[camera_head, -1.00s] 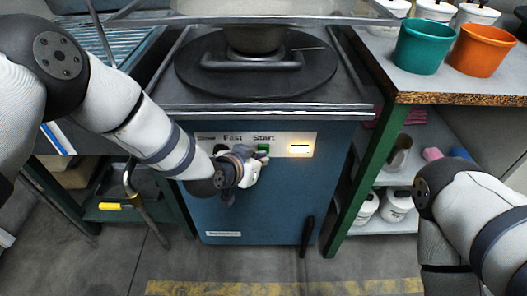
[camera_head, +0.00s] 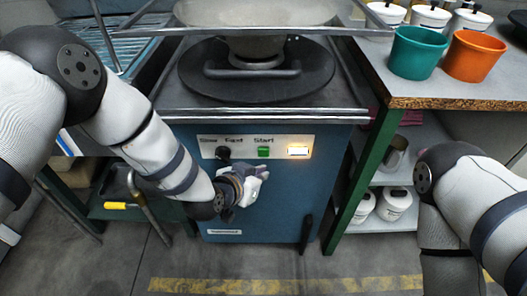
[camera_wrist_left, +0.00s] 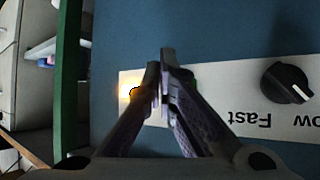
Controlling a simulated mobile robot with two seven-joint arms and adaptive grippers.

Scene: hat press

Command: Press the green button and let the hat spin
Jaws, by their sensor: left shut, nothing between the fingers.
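The green button (camera_head: 263,152) sits under the word Start on the white panel of the blue machine (camera_head: 270,195). My left gripper (camera_head: 262,172) is shut and empty, just below the button and apart from it in the head view. In the left wrist view, its closed fingertips (camera_wrist_left: 166,55) point at the panel and mostly hide the button. A grey, wide-rimmed hat-like form (camera_head: 257,48) stands over the dark round plate (camera_head: 320,75) on top of the machine. My right arm shows at the right, but its gripper does not.
A black knob (camera_head: 223,153) and a lit lamp (camera_head: 298,152) flank the button. A metal bar (camera_head: 345,31) crosses above the plate. Teal (camera_head: 415,52) and orange (camera_head: 474,56) buckets stand on the right table. The floor before the machine is clear.

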